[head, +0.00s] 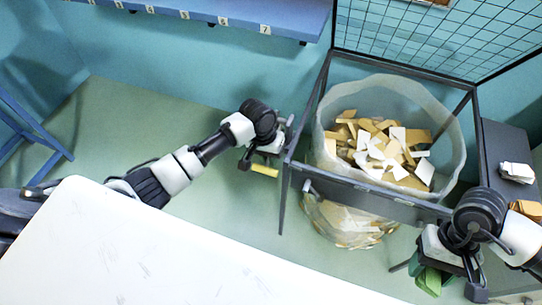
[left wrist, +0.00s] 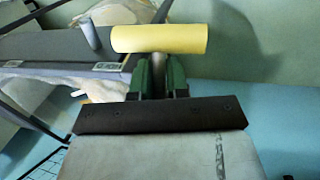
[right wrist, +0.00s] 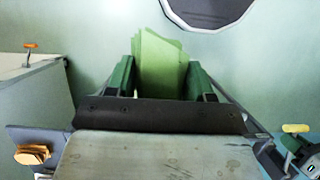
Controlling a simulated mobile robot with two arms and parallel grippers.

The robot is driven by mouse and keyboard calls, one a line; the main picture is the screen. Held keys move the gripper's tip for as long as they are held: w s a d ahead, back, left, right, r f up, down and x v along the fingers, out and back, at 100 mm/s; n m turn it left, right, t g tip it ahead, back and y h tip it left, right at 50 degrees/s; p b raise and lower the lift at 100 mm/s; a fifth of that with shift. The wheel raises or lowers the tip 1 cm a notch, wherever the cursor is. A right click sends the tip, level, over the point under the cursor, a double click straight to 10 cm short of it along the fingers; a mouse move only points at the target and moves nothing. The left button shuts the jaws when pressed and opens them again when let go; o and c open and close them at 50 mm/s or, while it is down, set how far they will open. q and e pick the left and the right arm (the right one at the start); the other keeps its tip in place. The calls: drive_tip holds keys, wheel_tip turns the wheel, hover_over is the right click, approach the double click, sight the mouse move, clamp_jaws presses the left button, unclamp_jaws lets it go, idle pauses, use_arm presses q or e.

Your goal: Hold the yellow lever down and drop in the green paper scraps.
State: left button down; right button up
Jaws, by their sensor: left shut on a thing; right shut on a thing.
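The yellow lever (head: 265,171) sticks out at the front left of the dark bin frame, and its yellow grip (left wrist: 160,39) fills the top of the left wrist view. My left gripper (left wrist: 160,78) is shut on the lever's stem just behind the grip. How far down the lever is, I cannot tell. My right gripper (right wrist: 160,80) is shut on the green paper scraps (right wrist: 160,62), a thin stack standing out past the fingers. In the head view the green scraps (head: 429,281) hang low, right of and in front of the bin, outside it.
A clear bag (head: 455,150) in the dark frame holds many brown and white scraps. A wire mesh panel (head: 430,35) stands behind it. White scraps (head: 517,172) and brown scraps (head: 526,209) lie on a dark side shelf. A white tabletop (head: 180,250) fills the front left.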

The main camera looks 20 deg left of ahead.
drive_tip(key=shift+s+r, duration=0.1)
drive_tip(key=shift+s, duration=0.05)
use_arm(q)
drive_tip(key=shift+w+a+r, duration=0.15)
drive_tip(key=shift+a+r, duration=0.05)
drive_tip(key=shift+r, duration=0.9)
drive_tip(key=shift+w+a+r, duration=0.1)
drive_tip(key=shift+a+r, duration=0.05)
drive_tip(key=shift+r, duration=0.9)
drive_tip(key=c, duration=1.5)
unclamp_jaws()
drive_tip(key=o, duration=0.4)
drive_tip(key=shift+a, duration=0.1)
use_arm(e)
drive_tip(key=shift+a, duration=0.2)
use_arm(q)
drive_tip(key=shift+s+f, duration=0.1)
use_arm(e)
drive_tip(key=shift+d, duration=0.1)
use_arm(q)
wheel_tip(320, 180, up, 12)
drive_tip(key=a, duration=0.2)
